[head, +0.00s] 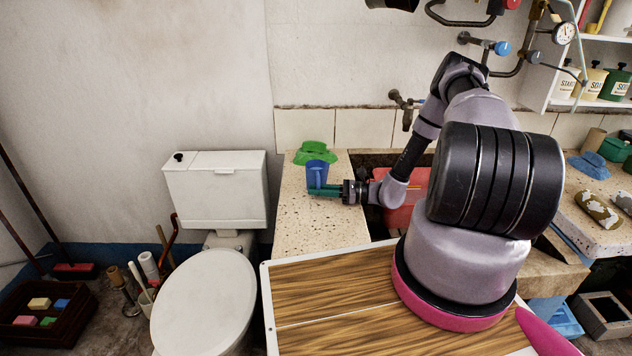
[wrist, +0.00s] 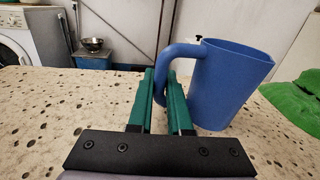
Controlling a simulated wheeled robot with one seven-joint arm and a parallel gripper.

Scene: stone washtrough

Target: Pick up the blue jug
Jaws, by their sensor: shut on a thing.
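The blue jug (head: 316,174) stands upright on the speckled stone ledge, just in front of a green cloth. In the wrist view the jug (wrist: 228,85) is to the right of my fingers, with its handle (wrist: 166,70) toward them. My gripper (head: 322,190) reaches in from the right, low beside the jug. In the wrist view the green fingers of my gripper (wrist: 161,95) are closed around the handle, one on each side. The jug's base seems to be at the stone surface; I cannot tell if it is touching.
The crumpled green cloth (head: 315,153) lies behind the jug, near the wall. A white toilet cistern (head: 214,188) stands left of the ledge. A red basin (head: 408,196) sits in the trough to the right. The ledge's front part (head: 305,232) is clear.

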